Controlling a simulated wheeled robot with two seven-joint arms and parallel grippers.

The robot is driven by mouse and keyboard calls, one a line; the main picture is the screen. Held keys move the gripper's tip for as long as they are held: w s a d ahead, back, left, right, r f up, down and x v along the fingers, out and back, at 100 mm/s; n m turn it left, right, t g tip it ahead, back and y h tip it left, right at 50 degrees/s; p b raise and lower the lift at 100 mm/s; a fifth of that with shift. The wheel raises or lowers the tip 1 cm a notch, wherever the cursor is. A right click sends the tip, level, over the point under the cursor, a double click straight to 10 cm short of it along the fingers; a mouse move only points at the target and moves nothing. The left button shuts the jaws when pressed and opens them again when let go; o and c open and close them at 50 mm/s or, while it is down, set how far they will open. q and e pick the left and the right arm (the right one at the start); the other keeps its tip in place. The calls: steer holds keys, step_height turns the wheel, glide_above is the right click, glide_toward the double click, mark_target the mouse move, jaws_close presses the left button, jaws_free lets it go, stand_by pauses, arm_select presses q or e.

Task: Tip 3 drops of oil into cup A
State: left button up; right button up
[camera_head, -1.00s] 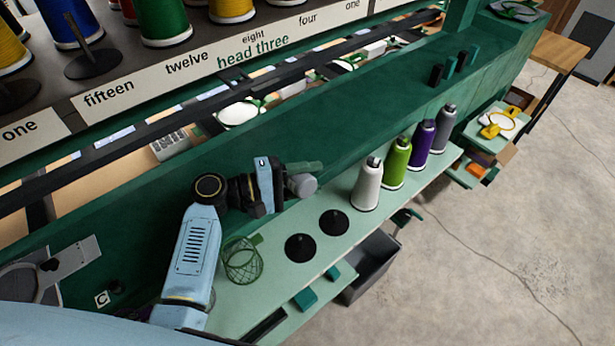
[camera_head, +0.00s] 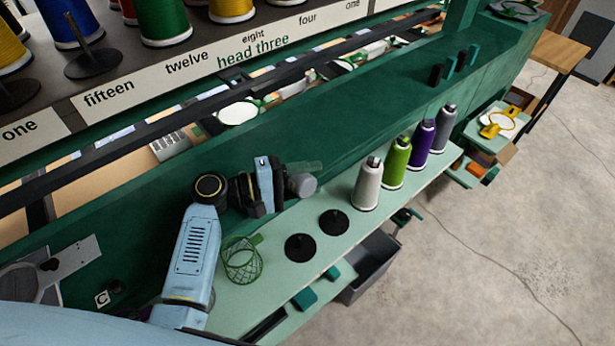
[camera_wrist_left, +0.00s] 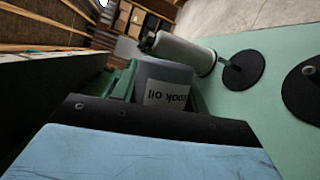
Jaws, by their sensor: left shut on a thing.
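My left gripper (camera_head: 285,187) is shut on a grey oil bottle (camera_head: 302,185), held above the pale green shelf beside the dark green beam. In the left wrist view the bottle (camera_wrist_left: 163,82) carries a white label reading "hook oil", which appears upside down. The bottle looks tilted over in the head view. Its spout and any drops cannot be made out. A "C" label (camera_head: 102,299) sits on the green front at the lower left. I cannot make out cup A in either view. My right gripper is not in view.
The pale green shelf (camera_head: 268,277) holds a green wire basket (camera_head: 242,262), two black spool stands (camera_head: 300,247) and a row of thread cones, including a white one (camera_head: 367,185). A grey bin (camera_head: 372,267) stands below. Big spools on the "head three" rack line the upper left.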

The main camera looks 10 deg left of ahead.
arm_select(q)
steer(key=m, duration=0.1)
steer(key=m+y, duration=0.1)
steer(key=shift+a+f+m+b, duration=0.1)
steer(key=shift+f+m+b, duration=0.2)
steer(key=shift+f, duration=0.1)
steer(key=shift+w+f+m+y, duration=0.1)
steer(key=shift+m+y, duration=0.5)
steer(key=shift+m, duration=0.1)
step_height(320, 180, up, 4)
steer(key=m+t+y+p, duration=0.1)
steer(key=m+y+p, duration=0.2)
steer(key=m+p, duration=0.1)
steer(key=shift+f, duration=0.1)
steer(key=shift+r+m+t+p, duration=0.25)
steer(key=shift+m+p, duration=0.2)
steer(key=shift+m, duration=0.25)
steer(key=shift+f+y, duration=0.15)
steer(key=shift+y, duration=0.15)
